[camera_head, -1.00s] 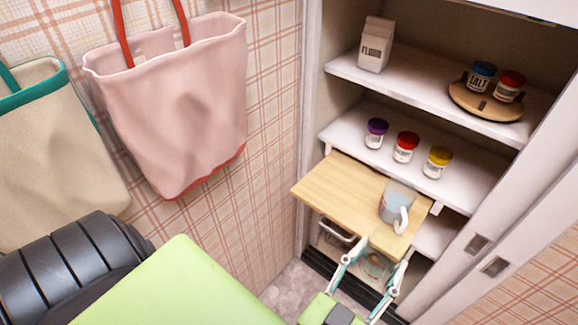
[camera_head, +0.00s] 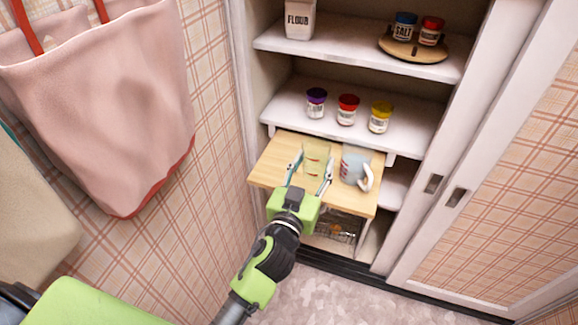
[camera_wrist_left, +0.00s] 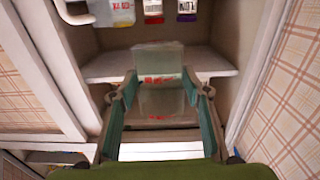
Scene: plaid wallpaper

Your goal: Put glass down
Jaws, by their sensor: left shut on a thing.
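The clear glass (camera_head: 316,158) with red markings is between the fingers of my left gripper (camera_head: 309,172). The gripper is shut on its sides. In the head view it is over the pull-out wooden board (camera_head: 268,177), left of a grey-blue mug (camera_head: 352,166). I cannot tell whether its base touches the board. In the left wrist view the glass (camera_wrist_left: 160,88) shows between both fingertips (camera_wrist_left: 160,95). My right gripper is not in view.
Three jars, purple-lidded (camera_head: 316,102), red-lidded (camera_head: 347,109) and yellow-lidded (camera_head: 380,117), stand on the shelf above. A flour box (camera_head: 300,20) and a turntable (camera_head: 413,48) with two jars are higher. A wire basket (camera_head: 332,230) sits below the board.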

